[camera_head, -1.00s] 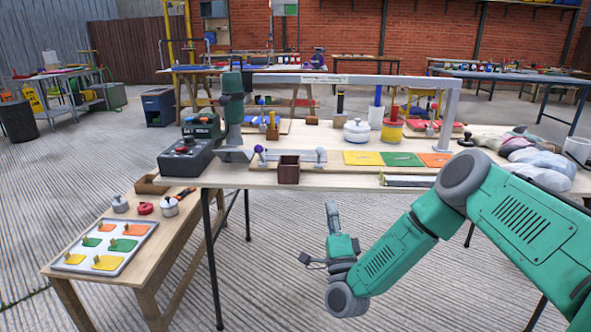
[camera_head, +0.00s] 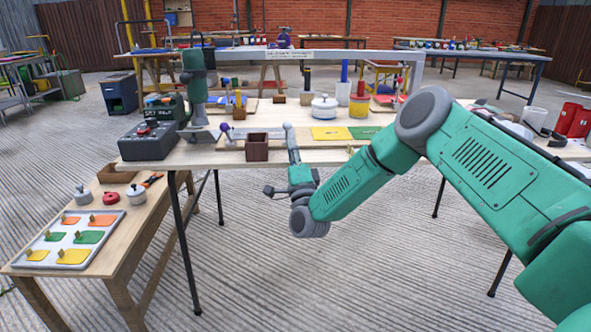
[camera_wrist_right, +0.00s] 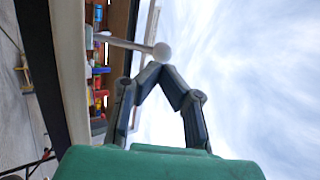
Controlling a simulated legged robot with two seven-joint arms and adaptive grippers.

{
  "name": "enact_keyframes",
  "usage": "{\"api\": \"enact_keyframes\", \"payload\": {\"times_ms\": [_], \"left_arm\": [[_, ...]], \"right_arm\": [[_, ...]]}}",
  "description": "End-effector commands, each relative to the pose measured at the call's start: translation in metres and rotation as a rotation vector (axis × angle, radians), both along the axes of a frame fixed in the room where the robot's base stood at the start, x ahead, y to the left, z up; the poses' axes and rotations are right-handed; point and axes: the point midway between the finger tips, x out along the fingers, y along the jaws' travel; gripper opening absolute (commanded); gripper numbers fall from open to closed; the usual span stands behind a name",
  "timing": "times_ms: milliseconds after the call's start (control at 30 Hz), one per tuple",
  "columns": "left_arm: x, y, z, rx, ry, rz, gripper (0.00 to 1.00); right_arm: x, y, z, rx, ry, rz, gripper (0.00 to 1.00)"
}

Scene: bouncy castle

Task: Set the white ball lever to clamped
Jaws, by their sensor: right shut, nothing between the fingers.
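The white ball lever is a pale ball on a thin rod. Its ball (camera_head: 287,125) shows at the right end of a grey fixture on the workbench, just above my right gripper (camera_head: 291,134). In the right wrist view the ball (camera_wrist_right: 161,51) is just beyond the fingertips, with its rod running left. My right gripper's fingertips (camera_wrist_right: 155,70) meet, with nothing between them. They look very close to the ball; I cannot tell whether they touch it. My left gripper is not in view.
A purple ball lever (camera_head: 224,127) and a brown box (camera_head: 257,148) stand left of the white ball. A grey control box (camera_head: 150,140) is further left. Yellow and green plates (camera_head: 331,133) lie to the right. A grey overhead bar (camera_head: 300,56) spans the bench.

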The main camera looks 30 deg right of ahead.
Motion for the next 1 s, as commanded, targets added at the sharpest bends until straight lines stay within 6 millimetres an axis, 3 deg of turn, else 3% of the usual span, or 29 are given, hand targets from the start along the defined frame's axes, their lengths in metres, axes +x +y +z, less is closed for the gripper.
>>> {"api": "enact_keyframes", "payload": {"times_ms": [300, 1000], "left_arm": [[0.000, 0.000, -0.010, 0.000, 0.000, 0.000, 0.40], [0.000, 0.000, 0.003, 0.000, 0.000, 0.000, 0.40]], "right_arm": [[0.023, -0.008, 0.017, 0.000, -0.001, 0.001, 0.00], [0.026, -0.010, 0.024, 0.030, 0.048, 0.000, 0.00]]}}
